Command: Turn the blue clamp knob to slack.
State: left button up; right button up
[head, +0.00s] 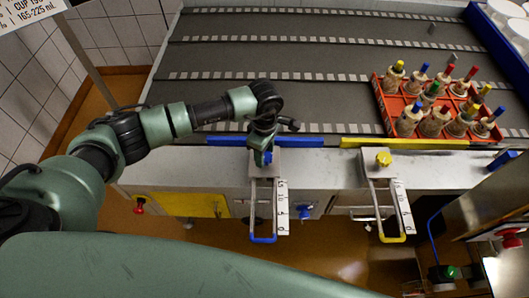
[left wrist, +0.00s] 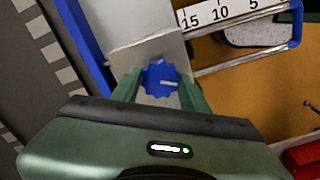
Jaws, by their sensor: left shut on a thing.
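The blue clamp knob (left wrist: 160,78) is a toothed disc with a pale mark on its face, on a grey metal block (left wrist: 150,48). My left gripper (left wrist: 158,88) is shut on it, with one green finger on each side. In the head view the left gripper (head: 264,152) reaches down over the block at the conveyor's front edge, and only a bit of the blue knob (head: 267,158) shows. A blue-ended slide frame (head: 264,239) with a white number scale (head: 282,208) sticks out from the block. My right gripper is not in view.
A blue guide rail (head: 225,141) lies beside the clamp. To the right are a yellow rail (head: 405,143) and a similar clamp with a yellow knob (head: 384,159). A red crate (head: 389,112) of bottles with coloured tops stands on the belt. The belt's left part is clear.

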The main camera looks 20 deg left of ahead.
pick_arm(q)
jog(key=n+b, duration=0.2)
jog(key=shift+w+f+n, duration=0.1)
jog(key=shift+n, duration=0.2)
jog(key=n+b, duration=0.1)
jog(key=n, duration=0.1)
jog(key=shift+n, duration=0.4)
jog(key=n+b, duration=0.3)
jog(key=n, duration=0.3)
jog(key=n+b, duration=0.2)
jog(key=n, duration=0.4)
jog(key=shift+n+b, duration=0.3)
jog(key=shift+b, duration=0.05)
jog(key=n, duration=0.2)
jog(key=n+b, duration=0.1)
jog(key=n, duration=0.2)
jog(key=shift+r+n, duration=0.2)
jog(key=shift+n, duration=0.1)
jog(key=o, duration=1.4)
